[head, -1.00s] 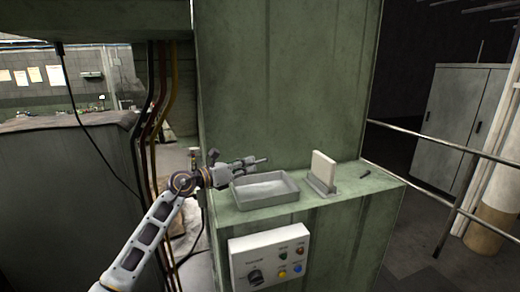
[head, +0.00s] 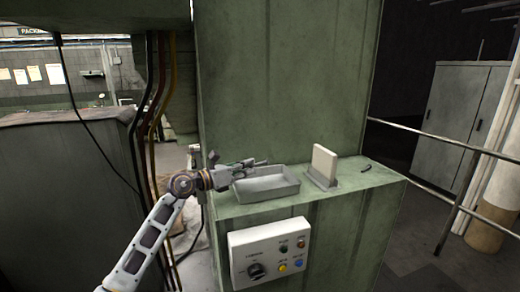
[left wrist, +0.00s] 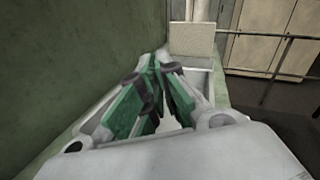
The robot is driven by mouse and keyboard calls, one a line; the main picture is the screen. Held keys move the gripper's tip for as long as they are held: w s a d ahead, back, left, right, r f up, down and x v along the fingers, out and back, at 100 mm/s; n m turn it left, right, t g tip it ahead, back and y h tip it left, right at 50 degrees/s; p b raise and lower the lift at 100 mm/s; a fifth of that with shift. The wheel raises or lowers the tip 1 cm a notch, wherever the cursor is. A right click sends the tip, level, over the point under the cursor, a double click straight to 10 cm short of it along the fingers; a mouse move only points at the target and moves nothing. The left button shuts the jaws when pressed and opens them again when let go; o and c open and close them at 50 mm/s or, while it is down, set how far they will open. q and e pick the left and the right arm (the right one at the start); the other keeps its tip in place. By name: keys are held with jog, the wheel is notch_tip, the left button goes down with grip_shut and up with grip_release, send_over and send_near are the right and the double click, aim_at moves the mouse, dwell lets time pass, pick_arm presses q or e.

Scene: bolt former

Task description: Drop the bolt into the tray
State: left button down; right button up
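The grey open tray (head: 268,197) sits on the green machine ledge, and its inside looks empty from here. My left gripper (head: 262,162) is just above the tray's back left rim. In the left wrist view its green-sided fingers (left wrist: 160,70) converge and their tips look closed together. I cannot make out a bolt between them. A small dark elongated thing (head: 370,166) is at the right end of the ledge; I cannot tell whether it is the bolt. Part of the tray shows behind the fingers in the left wrist view. My right gripper is not in view.
An upright pale plate on a grey base (head: 324,163) stands right of the tray. The tall green machine wall (head: 280,80) rises behind the ledge. A control box (head: 268,252) with a knob and buttons is on the front. A metal railing (head: 440,147) lies to the right.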

pick_arm(q)
jog(key=c, duration=1.6)
grip_release()
jog(key=shift+o, duration=0.2)
jog(key=v, duration=1.2)
